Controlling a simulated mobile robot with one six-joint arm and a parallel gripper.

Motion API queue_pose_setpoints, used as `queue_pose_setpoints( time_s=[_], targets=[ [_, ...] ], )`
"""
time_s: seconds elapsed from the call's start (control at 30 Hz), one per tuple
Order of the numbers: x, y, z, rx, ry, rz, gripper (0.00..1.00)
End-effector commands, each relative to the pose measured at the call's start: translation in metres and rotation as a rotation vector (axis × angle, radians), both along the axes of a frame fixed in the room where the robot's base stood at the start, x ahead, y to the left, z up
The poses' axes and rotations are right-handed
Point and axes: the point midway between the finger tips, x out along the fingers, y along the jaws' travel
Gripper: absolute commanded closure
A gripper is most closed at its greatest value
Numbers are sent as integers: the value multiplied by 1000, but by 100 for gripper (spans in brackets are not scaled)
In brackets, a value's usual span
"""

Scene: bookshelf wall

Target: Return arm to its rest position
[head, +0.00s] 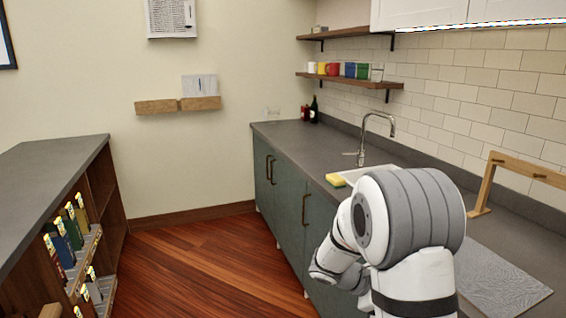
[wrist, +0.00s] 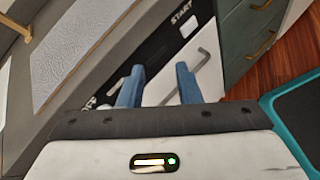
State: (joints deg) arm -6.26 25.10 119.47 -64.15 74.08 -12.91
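My arm (head: 410,215) shows in the head view at the lower right, folded in front of the counter. My gripper is hidden behind the arm in that view. In the wrist view my gripper (wrist: 160,66) has two blue fingers with a wide gap between them. It is open, and nothing shows between the fingers except the appliance front beyond.
A grey counter (head: 325,165) over green cabinets runs along the right, with a sink (head: 352,175), yellow sponge (head: 335,180), wooden stand (head: 482,195) and patterned mat (head: 500,278). An appliance with a handle (wrist: 193,72) faces my gripper. A bookshelf (head: 50,180) stands left; wooden floor between is clear.

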Motion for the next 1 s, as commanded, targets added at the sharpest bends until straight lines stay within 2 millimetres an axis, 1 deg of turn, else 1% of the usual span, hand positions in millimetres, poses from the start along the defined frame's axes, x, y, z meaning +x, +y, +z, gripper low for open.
queue_pose_setpoints(
  time_s=[0.03, 0.2, 0.37, 0.5, 0.63, 0.7, 0.8, 1.0],
  targets=[
    [-17, 2, 15, 59, -54, -54, 69],
    [-70, 21, 41, 274, -229, -245, 69],
    [-113, 47, 61, 479, -404, -421, 69],
    [-144, 74, 77, 662, -560, -569, 69],
    [-165, 99, 91, 820, -693, -695, 69],
    [-173, 110, 97, 891, -751, -750, 69],
    [-181, 122, 103, 969, -812, -811, 69],
    [-186, 131, 108, 1029, -858, -858, 69]
  ],
)
